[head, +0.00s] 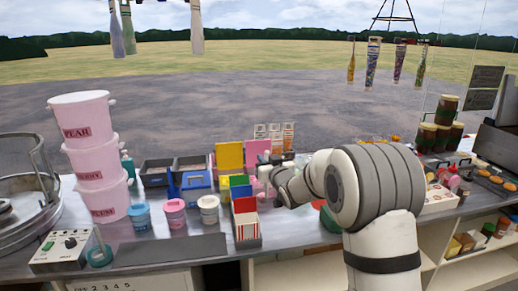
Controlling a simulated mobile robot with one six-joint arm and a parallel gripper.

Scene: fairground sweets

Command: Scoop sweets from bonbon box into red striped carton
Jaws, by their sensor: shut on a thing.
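A red and white striped carton (247,226) stands upright at the front end of a row of coloured cartons on the counter, left of my arm. Green and blue cartons stand behind it. My gripper (266,178) is at the end of my arm, just behind and right of this row, above the counter. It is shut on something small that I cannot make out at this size. Two dark open boxes, one at the left (157,171) and one beside it (191,163), stand behind the tubs; I cannot tell which box holds bonbons.
Stacked pink tubs (90,156) stand tall at the left. Small lidded tubs (175,212) stand left of the cartons. Yellow (229,156) and pink upright panels stand behind. A dark mat (170,250) lies bare at the front. My arm hides part of the counter.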

